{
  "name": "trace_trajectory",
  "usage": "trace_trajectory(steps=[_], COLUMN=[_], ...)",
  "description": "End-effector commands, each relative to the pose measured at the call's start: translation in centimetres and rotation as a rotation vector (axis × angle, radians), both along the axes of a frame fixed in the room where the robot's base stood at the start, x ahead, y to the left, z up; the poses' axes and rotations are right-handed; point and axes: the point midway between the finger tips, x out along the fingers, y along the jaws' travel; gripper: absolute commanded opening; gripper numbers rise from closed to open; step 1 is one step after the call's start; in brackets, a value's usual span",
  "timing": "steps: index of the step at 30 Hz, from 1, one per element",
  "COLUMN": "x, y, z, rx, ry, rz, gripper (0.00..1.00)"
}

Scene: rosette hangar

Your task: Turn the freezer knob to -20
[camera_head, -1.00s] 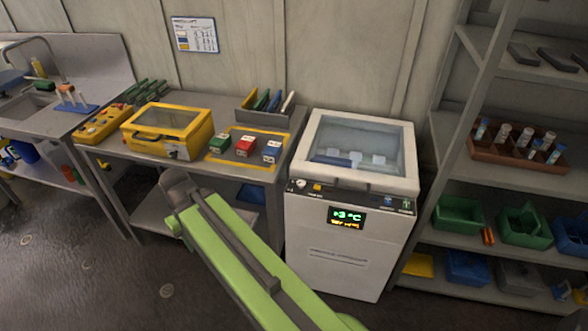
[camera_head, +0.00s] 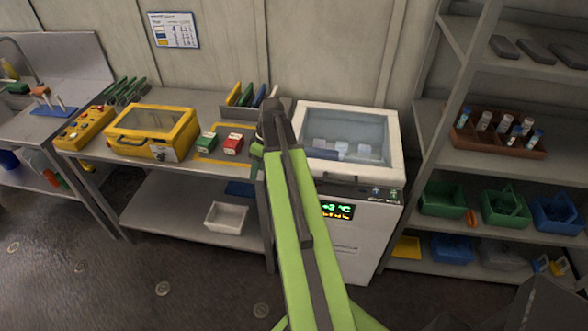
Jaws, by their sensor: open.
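The freezer (camera_head: 372,235) is a white cabinet with a glass lid (camera_head: 345,128) on top, standing between the workbench and the shelf rack. Its lit display (camera_head: 338,210) reads about +3 °C, with a smaller yellow line under it. Blue and green marks (camera_head: 384,190) show at the right of its front panel. The left part of the panel, with the knob, is hidden behind my green arm. The arm reaches up across the freezer's left edge and ends in a dark grey joint. My gripper does not show.
The workbench (camera_head: 205,104) at left holds a yellow case (camera_head: 152,132), a yellow control box (camera_head: 84,128), and a green block (camera_head: 206,142) and red block (camera_head: 232,144) on a yellow-edged mat. The shelf rack (camera_head: 470,225) stands close at right. Floor in front is clear.

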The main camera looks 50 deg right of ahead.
Motion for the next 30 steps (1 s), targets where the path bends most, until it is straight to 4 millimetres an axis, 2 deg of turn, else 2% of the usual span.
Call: trace_trajectory(steps=[1, 3, 6, 9, 12, 17, 20, 23, 30], x=[-1.4, -3.7, -6.5, -8.2, -8.8, -8.8, -8.6, -8.1, -6.5], y=[-5.0, -9.9, -14.8, -17.3, -18.0, -17.9, -17.8, -17.5, -16.5], z=[1.5, 2.3, 3.2, 3.6, 3.6, 3.2, 2.2, 0.7, -4.3], rx=[0.003, -0.003, -0.02, -0.035, -0.04, -0.041, -0.041, -0.041, -0.041], ry=[-0.041, -0.098, -0.161, -0.196, -0.209, -0.209, -0.207, -0.207, -0.207], rz=[0.019, 0.068, 0.119, 0.151, 0.165, 0.166, 0.166, 0.165, 0.166], gripper=[0.41, 0.41, 0.41, 0.41, 0.41, 0.41, 0.41, 0.41, 0.41])
